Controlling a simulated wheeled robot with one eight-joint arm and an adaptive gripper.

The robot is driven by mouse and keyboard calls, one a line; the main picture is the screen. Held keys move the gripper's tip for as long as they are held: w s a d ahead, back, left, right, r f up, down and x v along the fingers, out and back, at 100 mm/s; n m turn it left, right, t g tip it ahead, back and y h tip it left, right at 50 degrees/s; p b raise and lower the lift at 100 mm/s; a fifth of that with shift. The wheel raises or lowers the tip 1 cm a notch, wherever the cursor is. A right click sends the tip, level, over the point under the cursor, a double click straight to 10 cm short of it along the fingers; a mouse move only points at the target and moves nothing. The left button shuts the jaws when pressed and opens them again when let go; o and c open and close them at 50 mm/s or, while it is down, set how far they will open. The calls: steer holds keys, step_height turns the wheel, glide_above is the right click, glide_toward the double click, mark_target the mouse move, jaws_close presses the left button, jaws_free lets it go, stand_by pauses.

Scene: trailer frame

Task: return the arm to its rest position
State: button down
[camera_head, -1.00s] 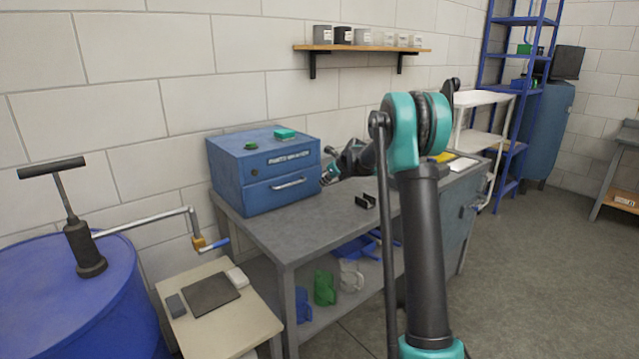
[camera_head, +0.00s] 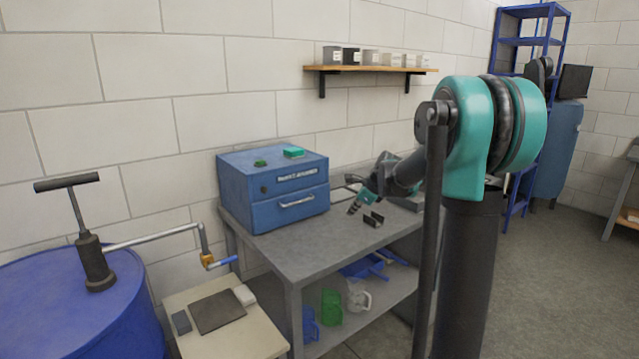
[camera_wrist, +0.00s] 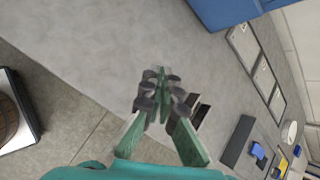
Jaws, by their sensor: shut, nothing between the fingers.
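My arm rises in the right half of the head view, with a teal elbow high up. My gripper (camera_head: 354,208) hangs over the grey workbench (camera_head: 290,250), right of the blue drawer cabinet (camera_head: 262,218), and points down and left. In the wrist view my gripper (camera_wrist: 160,78) shows its green fingers with dark pads close together and nothing between them. The bench top (camera_wrist: 150,40) lies behind the fingers. A small black bracket (camera_head: 373,219) stands on the bench just right of the gripper, and partly shows behind the fingers in the wrist view (camera_wrist: 201,112).
A blue drum (camera_head: 60,315) with a hand pump and a small table (camera_head: 215,335) stand at the left. Blue racking (camera_head: 530,45) is at the right.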

steer(key=s+d+f+n+h, duration=0.1)
steer(key=s+f+n, duration=0.4)
steer(key=s, duration=0.7)
steer(key=s+d+f+n+g+h, duration=0.1)
steer(key=s+d+f+n, duration=0.2)
steer(key=s+n, duration=0.6)
steer(key=s+d+f+n+g+h, duration=0.1)
steer(key=s+f+n, duration=0.7)
steer(key=s, duration=0.9)
steer(key=shift+d+h, duration=0.55)
steer(key=shift+h, duration=0.05)
